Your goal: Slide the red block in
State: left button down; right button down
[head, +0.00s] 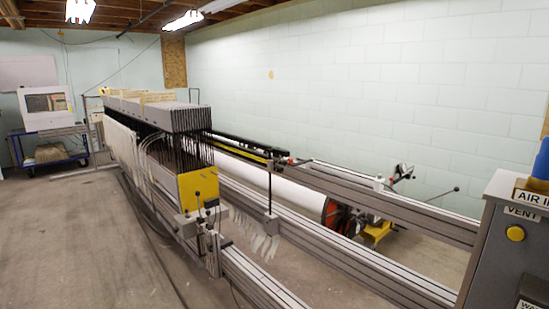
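No block that I can clearly make out as the red block is in view. A small red part (291,161) shows at the end of the dark and yellow bars on the long machine (350,188), too small to tell what it is. A red-rimmed disc (329,214) sits lower, at the end of the white roller (285,190). Neither of my grippers is in the head view.
The machine's grey rails run to the lower right. A grey control cabinet (490,275) stands at the right edge. A yellow plate (198,188) is on the machine's near side. A blue cart (45,158) stands at the far left. The left floor is mostly clear.

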aim_at(290, 161)
jog(key=i+j, duration=0.4)
jog(key=i+j+u, duration=0.1)
jog(key=i+j, duration=0.25)
jog(key=i, duration=0.2)
jog(key=i+j, duration=0.35)
jog(key=i, duration=0.15)
jog(key=i+j+u, duration=0.1)
jog(key=i+j, duration=0.25)
jog(key=i, duration=0.15)
jog(key=i+j, duration=0.3)
jog(key=i, duration=0.2)
